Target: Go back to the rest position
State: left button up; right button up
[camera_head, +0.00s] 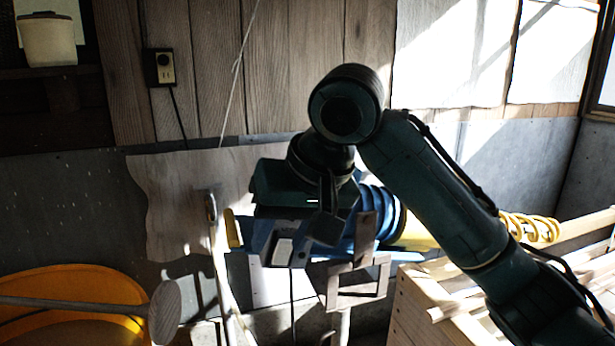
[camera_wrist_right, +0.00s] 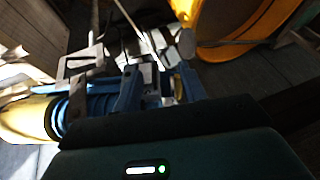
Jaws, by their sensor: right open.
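My right arm comes in from the lower right of the head view, bends at a high elbow and reaches down at the middle. My right gripper (camera_head: 281,247) is open at the end of it, with blue fingers; they also show in the wrist view (camera_wrist_right: 160,88). A pale grey piece lies by the fingers, and I cannot tell if they touch it. A metal bracket frame (camera_head: 358,300) is just right of the gripper; it also shows in the wrist view (camera_wrist_right: 86,58). I cannot pick out a mould for certain. My left gripper is not in view.
A blue ribbed and yellow cylinder (camera_head: 415,233) lies behind my forearm. A wooden crate (camera_head: 425,310) is at the lower right. A yellow tub (camera_head: 75,285) and a round-ended wooden mallet (camera_head: 165,312) are at the lower left. A wall socket (camera_head: 160,67) is behind.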

jog(key=s+d+f+m+y, duration=0.15)
jog(key=d+f, duration=0.25)
jog(key=f, duration=0.8)
jog(key=s+d+f+n, duration=0.1)
jog(key=s+d+f, duration=0.2)
jog(key=f, duration=0.9)
jog(key=s+d+f+m+h, duration=0.1)
jog(key=s+d+f+h, duration=0.2)
jog(key=s+d+f, duration=0.45)
jog(key=s+d+f+m+h, duration=0.1)
jog(key=s+d+f+h, duration=0.3)
jog(key=s+d, duration=0.6)
jog(key=w+a+f+n+t+y, duration=0.1)
jog(key=w+a+f+t+y, duration=0.3)
jog(key=w+a+f+t, duration=0.2)
jog(key=shift+w+a+f+t+y+p, duration=0.35)
jog(key=shift+a+t+p, duration=0.15)
jog(key=shift+t, duration=0.1)
jog(key=shift+n, duration=0.25)
